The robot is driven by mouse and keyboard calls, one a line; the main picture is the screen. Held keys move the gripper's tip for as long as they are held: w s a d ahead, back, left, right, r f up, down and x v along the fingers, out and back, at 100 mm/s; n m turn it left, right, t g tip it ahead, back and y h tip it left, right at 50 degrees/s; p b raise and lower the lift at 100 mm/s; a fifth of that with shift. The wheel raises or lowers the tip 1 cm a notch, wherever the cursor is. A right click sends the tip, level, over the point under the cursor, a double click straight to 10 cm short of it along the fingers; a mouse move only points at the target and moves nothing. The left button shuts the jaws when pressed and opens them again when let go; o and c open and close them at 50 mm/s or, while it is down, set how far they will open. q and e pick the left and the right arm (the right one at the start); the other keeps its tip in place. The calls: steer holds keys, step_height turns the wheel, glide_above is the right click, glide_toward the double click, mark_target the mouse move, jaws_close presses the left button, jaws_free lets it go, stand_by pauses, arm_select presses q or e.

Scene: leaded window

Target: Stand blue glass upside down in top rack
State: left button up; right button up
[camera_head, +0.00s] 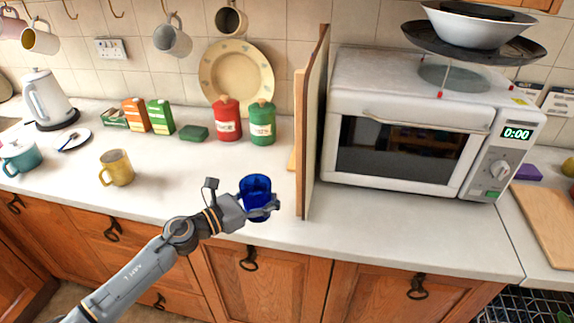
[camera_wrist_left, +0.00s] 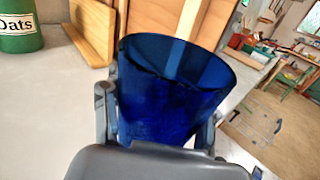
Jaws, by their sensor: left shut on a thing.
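The blue glass (camera_head: 256,188) is upright with its open rim up, near the front edge of the counter. My left gripper (camera_head: 262,209) is shut on it, with a finger on each side. The glass also shows in the left wrist view (camera_wrist_left: 170,105), between the fingers of the left gripper (camera_wrist_left: 160,125). I cannot tell whether its base touches the counter. A dark wire rack (camera_head: 532,306) shows in part at the lower right of the head view, below counter level. My right gripper is not in view.
A wooden board (camera_head: 313,125) stands upright just right of the glass, beside the white microwave (camera_head: 405,125). A yellow mug (camera_head: 117,168) stands to the left. Red (camera_head: 227,120) and green (camera_head: 262,124) canisters stand behind. The counter between mug and glass is clear.

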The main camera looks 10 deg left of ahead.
mark_target(262, 185)
arm_select(q)
steer(key=shift+w+d+r+m+g+h, duration=0.15)
steer(key=shift+w+r+g, duration=0.05)
steer(key=shift+w+r, duration=0.35)
steer(key=shift+w+d+r+m+g+h, duration=0.2)
steer(key=shift+w+r, duration=0.2)
steer(key=shift+w, duration=0.25)
steer(key=shift+a, duration=0.1)
steer(key=shift+s+a+f+b, duration=0.2)
steer(key=shift+f+b, duration=0.15)
steer(key=shift+f, duration=0.1)
step_height(262, 185, down, 4)
steer(key=b, duration=0.2)
steer(key=shift+w+d+r+b, duration=0.1)
steer(key=shift+r+b, duration=0.1)
steer(key=shift+b, duration=0.1)
steer(key=shift+f+b, duration=0.35)
steer(key=shift+f, duration=0.3)
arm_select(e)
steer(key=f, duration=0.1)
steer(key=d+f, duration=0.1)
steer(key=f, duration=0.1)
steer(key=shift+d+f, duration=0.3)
arm_select(q)
steer(key=shift+f, duration=0.1)
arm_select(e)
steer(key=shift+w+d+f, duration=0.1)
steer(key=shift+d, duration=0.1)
